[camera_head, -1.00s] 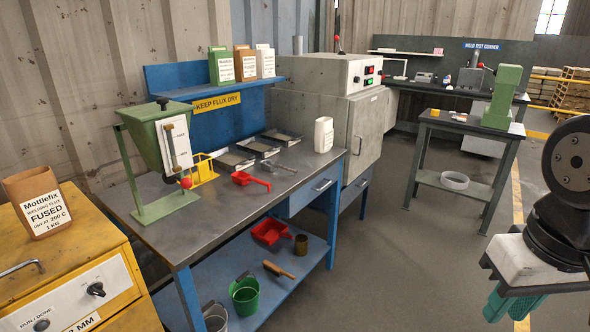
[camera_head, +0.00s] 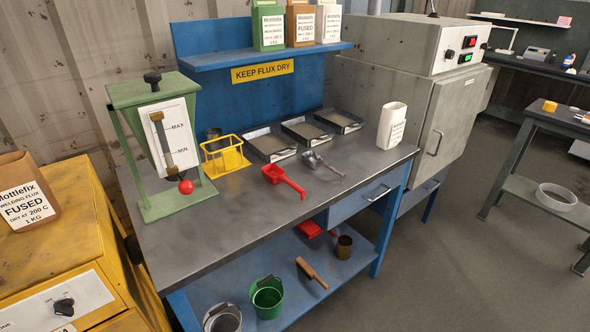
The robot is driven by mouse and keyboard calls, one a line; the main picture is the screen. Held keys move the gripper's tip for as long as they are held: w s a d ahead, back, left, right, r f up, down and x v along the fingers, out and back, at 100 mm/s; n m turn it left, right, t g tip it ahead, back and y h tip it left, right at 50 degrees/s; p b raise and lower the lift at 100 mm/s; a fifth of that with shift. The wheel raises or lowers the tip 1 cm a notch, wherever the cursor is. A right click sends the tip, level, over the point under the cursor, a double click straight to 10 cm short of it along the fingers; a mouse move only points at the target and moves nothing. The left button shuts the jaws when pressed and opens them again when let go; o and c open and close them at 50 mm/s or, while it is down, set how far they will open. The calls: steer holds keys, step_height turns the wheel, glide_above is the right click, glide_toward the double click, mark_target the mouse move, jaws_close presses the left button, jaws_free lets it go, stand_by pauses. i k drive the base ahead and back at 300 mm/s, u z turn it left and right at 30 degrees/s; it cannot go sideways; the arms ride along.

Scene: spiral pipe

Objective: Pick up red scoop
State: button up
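The red scoop (camera_head: 282,180) lies on the dark grey top of the blue workbench (camera_head: 235,224), with its handle pointing toward the front right. It lies between the yellow wire rack (camera_head: 224,157) on its left and a grey metal scoop (camera_head: 322,163) on its right. A second red item (camera_head: 309,229), partly hidden by the bench top, lies on the lower shelf. My gripper is not in view.
A green hopper (camera_head: 160,147) with a red knob stands at the bench's left. Several dark trays (camera_head: 303,130) line the back, and a white container (camera_head: 392,125) stands at the right. The bench top's front middle is clear. Open floor (camera_head: 445,250) lies to the right.

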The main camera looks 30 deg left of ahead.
mark_target(274, 175)
steer(key=u, duration=0.25)
steer(key=i, duration=0.7)
steer(key=u, duration=0.9)
steer(key=i, duration=0.55)
steer(key=u, duration=0.45)
